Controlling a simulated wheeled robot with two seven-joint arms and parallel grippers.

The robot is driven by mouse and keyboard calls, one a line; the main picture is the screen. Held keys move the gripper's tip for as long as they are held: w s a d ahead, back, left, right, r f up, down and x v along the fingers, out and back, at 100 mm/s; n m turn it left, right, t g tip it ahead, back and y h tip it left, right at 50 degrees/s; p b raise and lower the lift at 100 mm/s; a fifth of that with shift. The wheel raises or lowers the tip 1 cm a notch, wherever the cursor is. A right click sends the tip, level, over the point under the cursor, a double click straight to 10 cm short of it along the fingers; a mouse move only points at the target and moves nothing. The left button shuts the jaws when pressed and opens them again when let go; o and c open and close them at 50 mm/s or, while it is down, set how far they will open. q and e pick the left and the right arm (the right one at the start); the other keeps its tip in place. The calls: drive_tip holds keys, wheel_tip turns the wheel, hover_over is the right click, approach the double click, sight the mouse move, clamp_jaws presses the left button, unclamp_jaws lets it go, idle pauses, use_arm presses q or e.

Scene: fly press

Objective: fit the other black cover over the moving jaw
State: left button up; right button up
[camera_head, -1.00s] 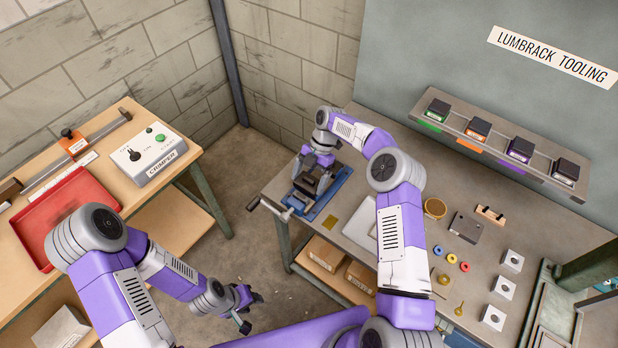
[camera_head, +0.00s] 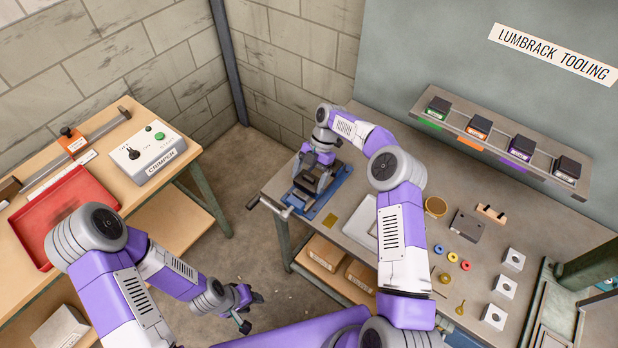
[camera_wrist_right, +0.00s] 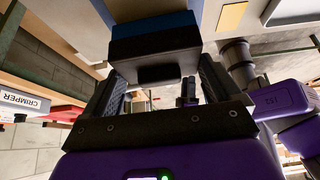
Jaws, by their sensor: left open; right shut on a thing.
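The vise (camera_head: 336,188), with a blue base, stands at the left end of the grey bench. My right gripper (camera_head: 314,178) is right over it, pointing down, and hides much of the jaws. In the right wrist view the gripper (camera_wrist_right: 160,90) is shut on a dark block, the black cover (camera_wrist_right: 158,73), with one finger on each side. A blue part of the vise (camera_wrist_right: 155,47) shows just beyond it. I cannot tell whether the cover is seated on the moving jaw. The other cover cannot be made out. My left gripper (camera_head: 250,310) is open and empty, over the floor between the tables.
A rack (camera_head: 500,140) with several labelled dark blocks hangs behind the bench. A white tray (camera_head: 362,235), coloured rings and pale holed blocks lie to the right of the vise. The wooden table at left holds a red tray (camera_head: 70,210) and the crimper box (camera_head: 148,156).

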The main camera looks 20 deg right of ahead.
drive_tip(key=shift+b, duration=0.35)
idle(0.8)
drive_tip(key=shift+f+b, duration=0.8)
drive_tip(key=shift+b, duration=0.15)
idle(0.8)
